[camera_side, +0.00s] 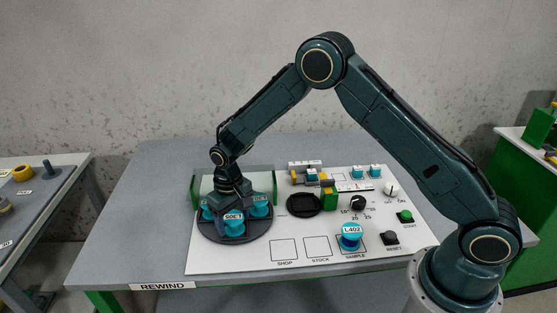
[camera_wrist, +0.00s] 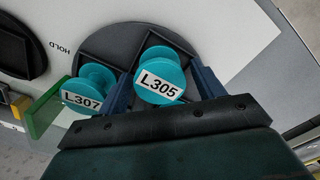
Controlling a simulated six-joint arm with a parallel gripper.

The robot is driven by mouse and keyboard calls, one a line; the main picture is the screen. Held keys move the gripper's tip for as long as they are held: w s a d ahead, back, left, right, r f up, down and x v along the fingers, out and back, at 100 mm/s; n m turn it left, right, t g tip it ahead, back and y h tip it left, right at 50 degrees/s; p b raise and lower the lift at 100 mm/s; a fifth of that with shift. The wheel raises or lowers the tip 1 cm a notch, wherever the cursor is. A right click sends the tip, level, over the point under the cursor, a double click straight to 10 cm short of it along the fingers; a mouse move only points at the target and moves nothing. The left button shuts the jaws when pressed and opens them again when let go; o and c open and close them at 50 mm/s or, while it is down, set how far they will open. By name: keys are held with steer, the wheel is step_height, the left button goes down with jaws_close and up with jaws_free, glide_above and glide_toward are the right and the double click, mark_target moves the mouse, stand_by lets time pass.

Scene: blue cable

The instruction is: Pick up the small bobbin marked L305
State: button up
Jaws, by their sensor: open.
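The L305 bobbin (camera_wrist: 160,78) is teal with a white label and stands in a compartment of the round dark tray (camera_wrist: 105,42). In the wrist view my gripper (camera_wrist: 165,68) is open, with one blue finger on each side of this bobbin; I cannot tell whether they touch it. In the side view my gripper (camera_side: 230,203) points down over the tray (camera_side: 235,240). The front bobbin there (camera_side: 234,226) carries a label that seems to be L305 upside down. The L307 bobbin (camera_wrist: 92,85) stands in the neighbouring compartment, just outside the left finger.
A green post (camera_wrist: 47,113) stands close to L307. On the white panel are a bobbin marked L402 (camera_side: 350,238), a dark round recess (camera_side: 304,205), a dial (camera_side: 358,202) and buttons. The squares marked SHOP (camera_side: 284,250) and STOCK (camera_side: 317,246) are empty.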

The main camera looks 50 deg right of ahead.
mark_target(233, 217)
steer(key=shift+c, duration=0.5)
steer(key=c, duration=0.8)
steer(key=shift+r, duration=0.15)
step_height(233, 217, up, 20)
